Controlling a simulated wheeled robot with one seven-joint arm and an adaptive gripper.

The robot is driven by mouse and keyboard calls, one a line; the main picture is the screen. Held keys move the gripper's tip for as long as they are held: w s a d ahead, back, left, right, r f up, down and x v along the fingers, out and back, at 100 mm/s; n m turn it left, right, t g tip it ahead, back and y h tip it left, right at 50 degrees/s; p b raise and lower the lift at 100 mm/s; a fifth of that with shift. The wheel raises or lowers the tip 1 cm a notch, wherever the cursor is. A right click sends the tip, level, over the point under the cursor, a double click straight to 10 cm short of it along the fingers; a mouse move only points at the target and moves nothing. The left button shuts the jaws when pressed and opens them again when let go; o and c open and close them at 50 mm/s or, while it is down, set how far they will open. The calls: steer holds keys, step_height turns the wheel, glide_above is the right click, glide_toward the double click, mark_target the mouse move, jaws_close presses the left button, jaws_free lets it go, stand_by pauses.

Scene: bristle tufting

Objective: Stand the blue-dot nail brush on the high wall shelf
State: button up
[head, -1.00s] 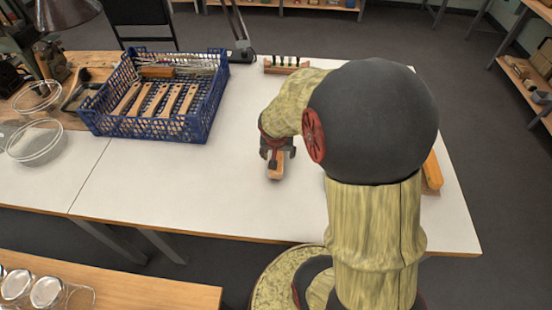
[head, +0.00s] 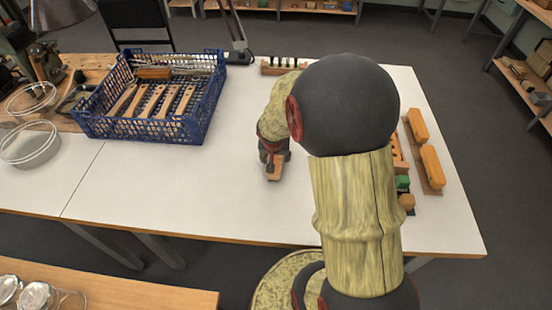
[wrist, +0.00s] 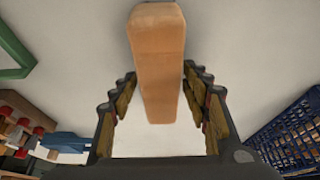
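My gripper (head: 274,158) is over the middle of the white table, pointing down. In the wrist view its fingers (wrist: 160,85) lie along both sides of a plain orange-brown wooden block (wrist: 158,45), which looks gripped between the fingertips. The block, seemingly a nail brush body, also shows below the gripper in the head view (head: 274,172). No blue dot shows on its visible faces, and its bristle side is hidden. I cannot tell whether it touches the table. No high wall shelf can be made out for certain.
A blue basket (head: 88,128) holding wooden-handled brushes stands left on the white table (head: 150,190). A small rack (head: 282,70) with dark tufts stands at the back. Yellow-orange blocks (head: 431,167) and green pieces (head: 402,182) lie right. Low shelving (head: 522,90) stands at far right.

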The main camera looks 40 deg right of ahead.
jaws_close()
stand_by(0.5)
steer(key=shift+r, duration=0.1)
steer(key=shift+r+p, duration=0.35)
steer(key=shift+r, duration=0.15)
step_height(320, 180, up, 3)
steer(key=shift+f+p, duration=0.2)
steer(key=shift+p, duration=0.6)
steer(key=s+r, duration=0.1)
steer(key=s+a+r+p, duration=0.1)
steer(key=r, duration=0.1)
steer(key=s+a+r+p, duration=0.1)
steer(key=s+r, duration=0.1)
steer(key=shift+a+r, duration=0.1)
steer(key=shift+r, duration=0.15)
steer(key=s+a+r+p, duration=0.2)
steer(key=s+a+r, duration=0.1)
steer(key=s, duration=0.5)
steer(key=shift+s+a+r+p, duration=0.2)
steer(key=shift+a+r+p, duration=0.2)
steer(key=shift+a, duration=0.3)
